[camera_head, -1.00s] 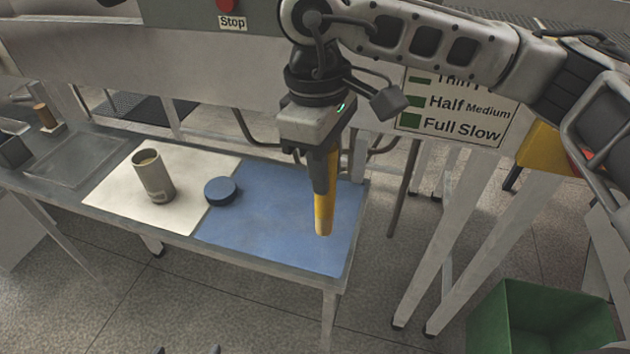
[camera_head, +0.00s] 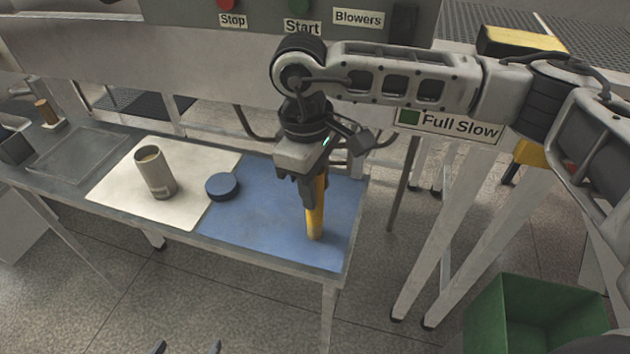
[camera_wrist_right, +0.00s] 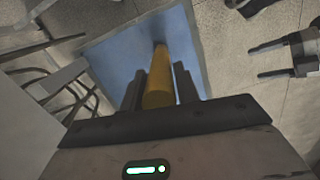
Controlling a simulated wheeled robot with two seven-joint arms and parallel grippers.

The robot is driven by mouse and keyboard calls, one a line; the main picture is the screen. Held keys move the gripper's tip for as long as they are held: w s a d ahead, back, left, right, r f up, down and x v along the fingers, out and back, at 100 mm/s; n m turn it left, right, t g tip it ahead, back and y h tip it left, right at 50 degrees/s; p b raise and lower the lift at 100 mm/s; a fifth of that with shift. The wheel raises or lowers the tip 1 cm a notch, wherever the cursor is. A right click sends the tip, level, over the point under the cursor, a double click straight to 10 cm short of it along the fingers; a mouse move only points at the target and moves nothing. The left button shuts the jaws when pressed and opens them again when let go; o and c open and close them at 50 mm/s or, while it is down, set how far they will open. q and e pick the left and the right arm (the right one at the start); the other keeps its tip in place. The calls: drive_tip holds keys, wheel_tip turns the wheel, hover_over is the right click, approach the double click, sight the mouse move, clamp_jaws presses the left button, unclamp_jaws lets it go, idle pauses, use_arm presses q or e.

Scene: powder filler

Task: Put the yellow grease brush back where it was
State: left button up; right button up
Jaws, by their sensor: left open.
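The yellow grease brush (camera_head: 316,208) is held nearly upright, its lower end at or just above the blue mat (camera_head: 265,225); I cannot tell if it touches. My right gripper (camera_head: 309,198) is shut on its upper part, with the fingers pointing down. In the right wrist view, the brush (camera_wrist_right: 159,90) lies between the two dark fingers, its far end against the blue mat. My left gripper (camera_head: 187,348) is open and empty, only its fingertips showing at the bottom edge; it also shows at the right in the right wrist view (camera_wrist_right: 268,61).
A grey cup (camera_head: 155,174) stands on a cream mat (camera_head: 115,191), left of the blue mat. A round dark-blue lid (camera_head: 222,186) lies near the border between the mats. A green bin (camera_head: 535,315) stands on the floor at right. The blue mat around the brush is clear.

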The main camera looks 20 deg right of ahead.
drive_tip(key=shift+o, duration=1.1)
use_arm(q)
drive_tip(key=shift+r, duration=0.15)
use_arm(e)
drive_tip(key=shift+r, duration=0.1)
drive_tip(key=shift+r, duration=0.2)
drive_tip(key=r, duration=0.7)
drive_tip(key=r+b, duration=0.1)
drive_tip(key=r, duration=0.2)
drive_tip(key=shift+w+a+r, duration=0.2)
drive_tip(key=shift+w+a, duration=0.2)
use_arm(q)
drive_tip(key=shift+w+d, duration=0.1)
drive_tip(key=shift+d, duration=0.1)
use_arm(e)
drive_tip(key=shift+r, duration=0.65)
